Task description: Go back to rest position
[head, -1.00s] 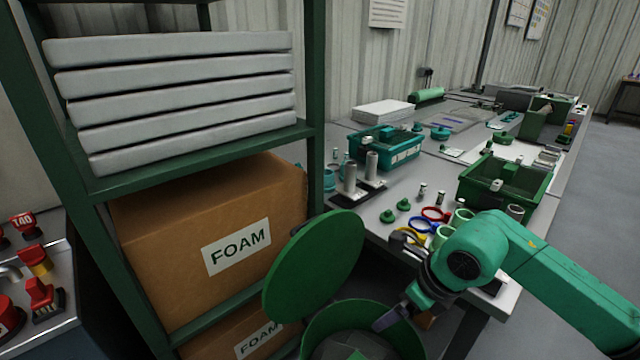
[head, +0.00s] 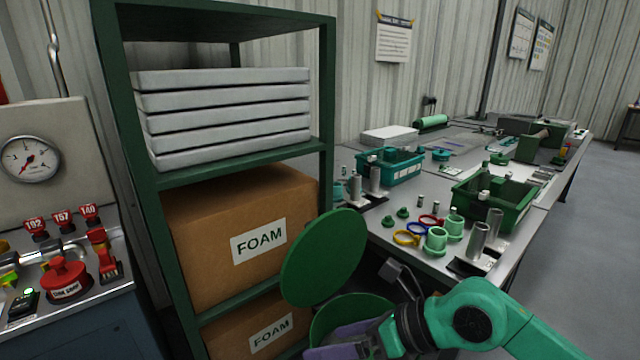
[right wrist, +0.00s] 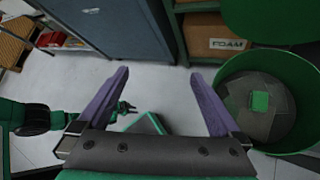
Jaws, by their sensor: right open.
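My right gripper (right wrist: 161,78) is open, with nothing between its purple fingers in the right wrist view. In the head view my right arm comes in from the lower right, and the gripper (head: 345,345) is at the bottom edge, in front of the round green bin (head: 376,302). The bin's round green lid (head: 324,257) stands tilted up. In the right wrist view the bin (right wrist: 228,88) is right of the fingers, with dark pieces and a green square inside. What seems to be my left gripper (right wrist: 126,108) shows small there; its jaws are unclear.
A green shelf (head: 328,100) holds grey slabs (head: 225,118) and foam boxes (head: 240,235). A bench (head: 385,232) with green trays and small parts stands at the right. A gauge panel (head: 60,160) with red knobs is at the left. Floor is clear at the far right.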

